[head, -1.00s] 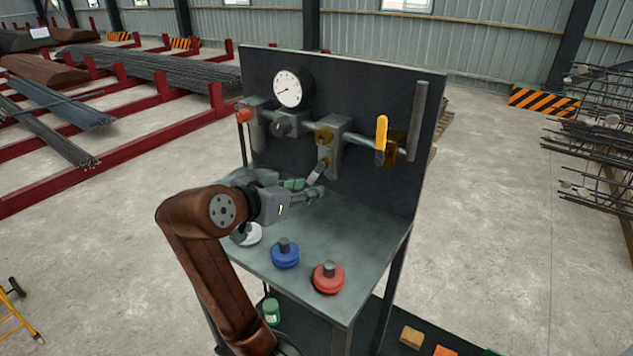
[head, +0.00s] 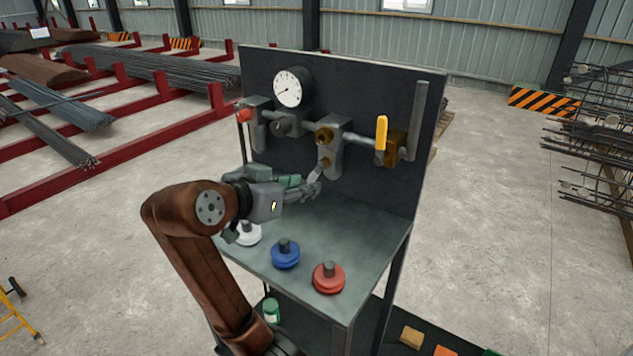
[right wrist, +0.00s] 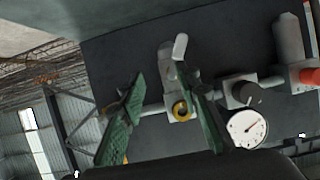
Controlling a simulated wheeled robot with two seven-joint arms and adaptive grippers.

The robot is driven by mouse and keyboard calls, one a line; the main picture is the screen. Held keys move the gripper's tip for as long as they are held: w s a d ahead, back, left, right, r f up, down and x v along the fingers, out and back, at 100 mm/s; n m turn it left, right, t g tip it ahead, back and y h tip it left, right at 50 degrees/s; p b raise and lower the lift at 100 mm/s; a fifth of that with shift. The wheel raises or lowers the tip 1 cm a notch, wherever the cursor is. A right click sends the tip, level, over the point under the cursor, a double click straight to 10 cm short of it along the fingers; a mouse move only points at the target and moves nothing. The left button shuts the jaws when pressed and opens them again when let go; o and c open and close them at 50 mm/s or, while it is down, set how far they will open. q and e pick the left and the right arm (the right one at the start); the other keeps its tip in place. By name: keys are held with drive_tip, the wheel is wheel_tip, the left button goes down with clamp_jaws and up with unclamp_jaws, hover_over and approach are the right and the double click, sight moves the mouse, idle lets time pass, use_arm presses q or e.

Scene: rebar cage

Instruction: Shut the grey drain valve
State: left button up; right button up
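The grey drain valve's lever (head: 316,173) hangs down and to the left from its brass stem (head: 325,161) on the dark panel. Its lower end meets my right gripper's fingers in the head view. My right gripper (head: 312,187) is in front of the panel, just above the bench. In the right wrist view, its green fingers (right wrist: 159,70) stand apart with nothing clamped between them. The pale grey lever (right wrist: 180,47) is at the tip of the right-hand finger; I cannot tell whether they touch. My left gripper is not in view.
A yellow lever (head: 382,133), a pressure gauge (head: 288,89) and a red knob (head: 243,115) are on the same panel. White, blue (head: 285,254) and red (head: 328,278) knobbed discs stand on the bench (head: 375,250). The bench's right part is clear.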

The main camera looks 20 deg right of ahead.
wheel_tip(320, 180, up, 8)
drive_tip(key=shift+r, duration=0.25)
